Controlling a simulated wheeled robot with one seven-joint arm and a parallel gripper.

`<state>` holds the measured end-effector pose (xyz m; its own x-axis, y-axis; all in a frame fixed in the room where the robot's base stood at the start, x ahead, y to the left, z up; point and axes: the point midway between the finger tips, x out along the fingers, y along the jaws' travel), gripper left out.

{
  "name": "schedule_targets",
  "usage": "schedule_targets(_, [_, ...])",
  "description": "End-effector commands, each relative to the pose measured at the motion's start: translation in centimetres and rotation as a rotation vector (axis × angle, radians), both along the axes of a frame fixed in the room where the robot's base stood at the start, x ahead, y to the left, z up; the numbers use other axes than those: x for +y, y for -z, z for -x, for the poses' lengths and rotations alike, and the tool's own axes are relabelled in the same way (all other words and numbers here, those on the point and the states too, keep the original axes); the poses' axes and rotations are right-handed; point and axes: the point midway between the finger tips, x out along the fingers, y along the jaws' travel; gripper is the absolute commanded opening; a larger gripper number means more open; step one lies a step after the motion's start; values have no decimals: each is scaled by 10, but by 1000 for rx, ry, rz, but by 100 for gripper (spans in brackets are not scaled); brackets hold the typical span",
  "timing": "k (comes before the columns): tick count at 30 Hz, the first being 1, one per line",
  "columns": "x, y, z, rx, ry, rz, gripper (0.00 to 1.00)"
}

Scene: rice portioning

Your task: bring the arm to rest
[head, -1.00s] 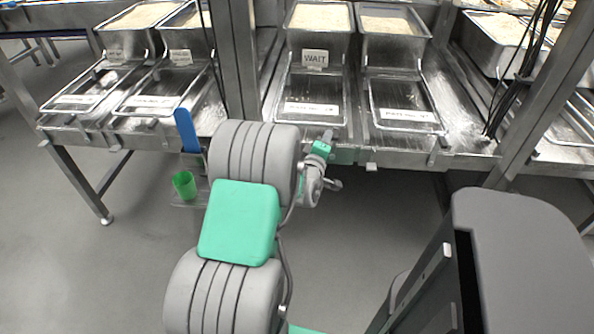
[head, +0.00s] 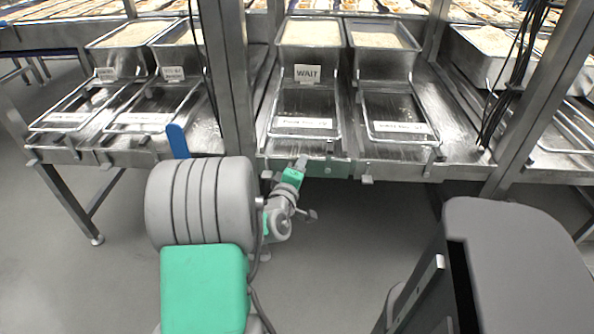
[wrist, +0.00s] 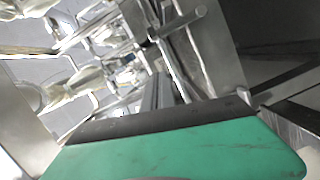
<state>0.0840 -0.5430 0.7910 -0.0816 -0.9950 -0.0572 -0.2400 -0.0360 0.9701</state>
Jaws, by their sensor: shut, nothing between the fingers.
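My gripper (head: 299,163) shows in the head view at the end of my grey and green arm, in front of the metal bench's front edge. Its fingers are shut and hold nothing. They are close to the bench edge in the picture; I cannot tell whether they touch it. The wrist view shows a large green part across the bottom, with blurred, tilted metalwork beyond it.
The metal bench (head: 460,165) carries several rice pans, including one behind a WAIT sign (head: 307,73). Wire frames (head: 398,116) lie before the pans. A blue object (head: 177,141) stands behind my arm. Metal posts (head: 232,75) rise beside it. Grey floor (head: 330,235) is clear.

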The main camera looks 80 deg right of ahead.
Motion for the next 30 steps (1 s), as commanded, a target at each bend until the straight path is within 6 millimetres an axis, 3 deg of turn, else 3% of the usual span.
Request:
schedule_targets(6, [25, -1, -2, -1, 1, 1, 0])
schedule_targets(20, [26, -5, -8, -15, -7, -6, 0])
schedule_targets(23, [30, -23, -44, -107, -41, -62, 0])
schedule_targets(26, [51, -44, -113, -266, -109, -200, 0])
schedule_targets(27, [67, -51, -144, -328, -140, -274, 0])
schedule_targets(29, [97, -60, -189, -405, -188, -394, 0])
schedule_targets(30, [121, -66, -215, -443, -216, -474, 0])
